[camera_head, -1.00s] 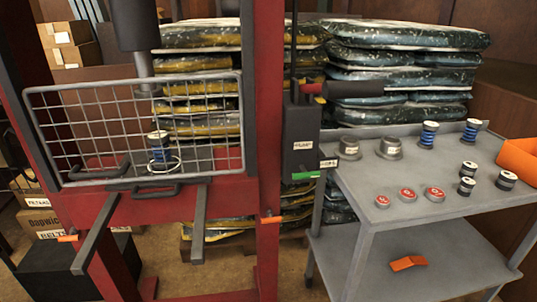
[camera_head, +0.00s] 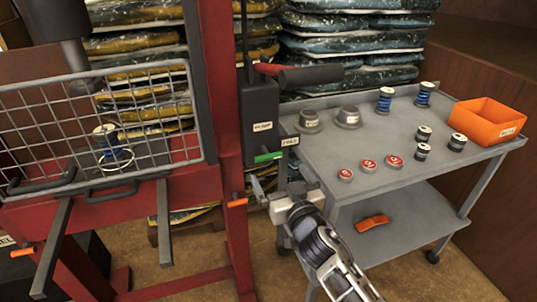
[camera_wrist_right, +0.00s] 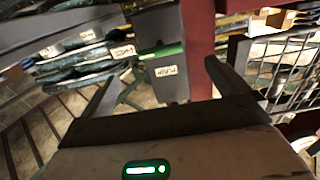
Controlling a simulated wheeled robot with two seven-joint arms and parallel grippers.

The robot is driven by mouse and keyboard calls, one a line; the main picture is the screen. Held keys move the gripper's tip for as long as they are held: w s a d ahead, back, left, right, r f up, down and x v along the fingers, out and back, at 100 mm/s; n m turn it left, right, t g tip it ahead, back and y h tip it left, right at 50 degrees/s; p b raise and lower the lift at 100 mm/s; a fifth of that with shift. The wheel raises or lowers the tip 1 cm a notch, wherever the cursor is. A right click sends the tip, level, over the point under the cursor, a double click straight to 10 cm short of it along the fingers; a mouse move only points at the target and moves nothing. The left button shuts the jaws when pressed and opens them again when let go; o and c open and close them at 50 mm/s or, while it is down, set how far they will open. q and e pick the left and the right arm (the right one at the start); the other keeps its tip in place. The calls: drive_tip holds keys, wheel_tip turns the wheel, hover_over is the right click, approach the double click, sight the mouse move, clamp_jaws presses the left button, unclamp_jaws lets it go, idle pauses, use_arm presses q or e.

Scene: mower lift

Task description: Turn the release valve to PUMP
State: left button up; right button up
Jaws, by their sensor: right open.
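The release valve shows as a green lever (camera_head: 268,157) low on the dark pump body (camera_head: 258,105), fixed beside the red press post. The lever points right, toward a small white label (camera_head: 290,141) whose text I cannot read surely. Another label (camera_head: 262,127) is on the pump body. My right gripper (camera_head: 275,187) is just below the lever, open and apart from it. In the right wrist view the green lever (camera_wrist_right: 160,52) shows ahead, between the two spread fingers (camera_wrist_right: 160,72). My left gripper is not in view.
A red press frame (camera_head: 225,130) with a wire guard (camera_head: 100,125) stands at left. A black-gripped pump handle (camera_head: 310,77) juts out above the valve. A grey cart (camera_head: 390,145) with several small parts and an orange bin (camera_head: 488,122) is close on the right.

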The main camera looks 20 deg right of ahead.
sight(270, 158)
drive_tip(key=w, duration=0.9)
drive_tip(key=shift+a, duration=0.15)
drive_tip(key=c, duration=0.9)
